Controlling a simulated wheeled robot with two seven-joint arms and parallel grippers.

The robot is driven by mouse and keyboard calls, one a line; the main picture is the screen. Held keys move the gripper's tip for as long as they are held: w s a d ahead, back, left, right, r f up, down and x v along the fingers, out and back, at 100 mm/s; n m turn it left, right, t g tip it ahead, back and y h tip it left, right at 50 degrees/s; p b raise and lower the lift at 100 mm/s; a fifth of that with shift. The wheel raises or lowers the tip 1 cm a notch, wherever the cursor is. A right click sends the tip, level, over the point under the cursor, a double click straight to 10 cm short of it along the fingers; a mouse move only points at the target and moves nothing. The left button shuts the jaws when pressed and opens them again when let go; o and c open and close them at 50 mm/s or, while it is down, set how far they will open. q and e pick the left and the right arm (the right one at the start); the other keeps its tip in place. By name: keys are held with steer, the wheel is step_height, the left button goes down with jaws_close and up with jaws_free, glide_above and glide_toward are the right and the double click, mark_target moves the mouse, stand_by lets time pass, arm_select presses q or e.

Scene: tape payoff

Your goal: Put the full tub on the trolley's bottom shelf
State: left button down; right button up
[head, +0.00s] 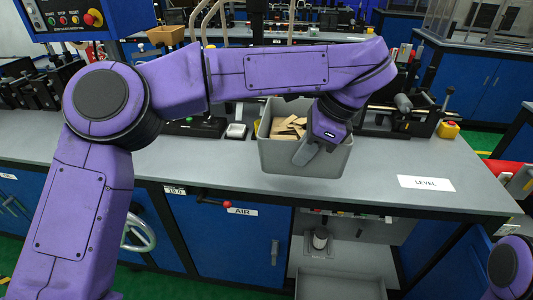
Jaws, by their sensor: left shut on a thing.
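The grey tub (275,157) is at the middle of the head view, over the front part of the grey bench top (210,165). Flat tan pieces (288,127) lie inside it. My left arm reaches across from the left, and its gripper (308,152) points down at the tub's near right side, shut on the tub's wall. The fingers partly cover that wall. I cannot tell whether the tub rests on the bench or is held just above it. My right gripper is out of view; only a purple part of my right arm shows at the bottom right. I cannot make out the trolley for certain.
A white LEVEL label (426,183) lies on clear bench top at the right. A black device (400,115) with a yellow-and-red button box (448,130) stands behind it. Blue cabinets (225,240) and an open grey shelf space (345,255) are below the bench.

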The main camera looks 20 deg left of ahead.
arm_select(q)
steer(key=w+a+f, duration=0.1)
steer(key=w, duration=0.1)
steer(key=w+a+f+p, duration=0.1)
steer(key=w+a, duration=0.1)
steer(key=w+a+f+p, duration=0.1)
steer(key=w+f, duration=0.1)
steer(key=shift+w+a, duration=0.2)
steer(key=shift+a, duration=0.1)
steer(key=p, duration=0.1)
glide_above(283, 181)
step_height(283, 181, down, 5)
step_height(283, 181, down, 2)
steer(key=shift+f+p, duration=0.2)
steer(key=shift+p, duration=0.6)
steer(key=shift+f, duration=0.2)
steer(key=c, duration=1.2)
jaws_free()
steer(key=shift+c, duration=0.2)
